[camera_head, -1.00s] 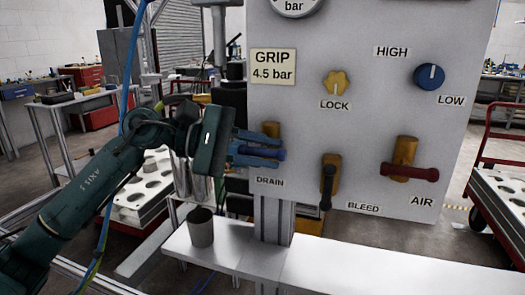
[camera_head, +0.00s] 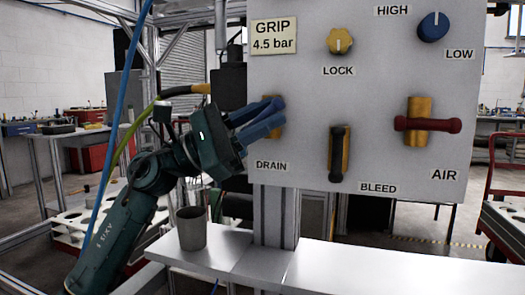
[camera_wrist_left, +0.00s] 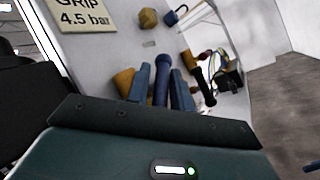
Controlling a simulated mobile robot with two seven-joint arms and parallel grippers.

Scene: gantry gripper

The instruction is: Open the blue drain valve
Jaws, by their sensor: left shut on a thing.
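The drain valve has a brass body (camera_head: 279,131) on the grey panel, above the DRAIN label (camera_head: 271,165). Its blue handle (camera_wrist_left: 162,68) lies between my left gripper's two blue fingers in the left wrist view. My left gripper (camera_head: 275,113) is shut on this handle, with its fingers slanting up to the right in the head view. The fingers hide much of the handle there. The brass body also shows beside the fingers in the wrist view (camera_wrist_left: 124,82). My right gripper is in neither view.
On the panel (camera_head: 300,90), the black bleed lever (camera_head: 338,155) hangs down and the red air lever (camera_head: 428,125) lies level. A yellow lock knob (camera_head: 340,40) and a blue knob (camera_head: 433,26) sit higher. A grey cup (camera_head: 191,228) stands on the shelf (camera_head: 350,272) below.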

